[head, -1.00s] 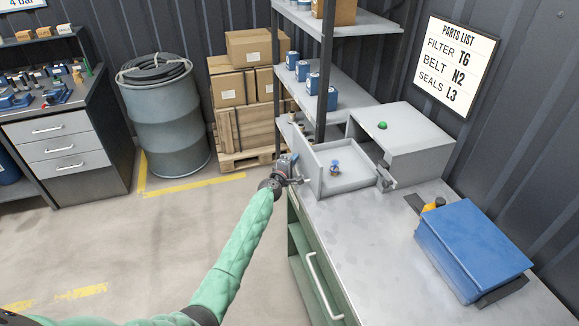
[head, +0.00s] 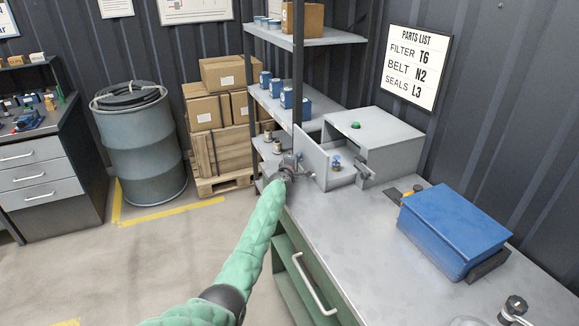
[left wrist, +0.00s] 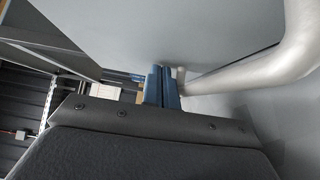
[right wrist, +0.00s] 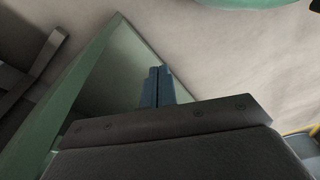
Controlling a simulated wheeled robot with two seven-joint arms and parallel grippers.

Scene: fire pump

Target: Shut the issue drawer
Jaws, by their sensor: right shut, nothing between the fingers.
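The issue drawer (head: 312,163) sticks out to the left from a grey box (head: 375,140) on the bench and is partly open. A small fitting with a blue top (head: 336,162) shows inside it. My left gripper (head: 306,175) is at the outer face of the drawer front. In the left wrist view its blue fingers (left wrist: 162,88) are together, close to the grey front panel (left wrist: 170,35) and beside a silver handle bar (left wrist: 265,70); contact is unclear. My right gripper's fingers (right wrist: 157,87) are together and empty, near a green panel (right wrist: 85,100) over the floor.
A shelf rack (head: 298,80) stands just behind the drawer. A blue case (head: 455,232) and a dark-knobbed metal fitting (head: 514,308) are on the bench (head: 350,240).

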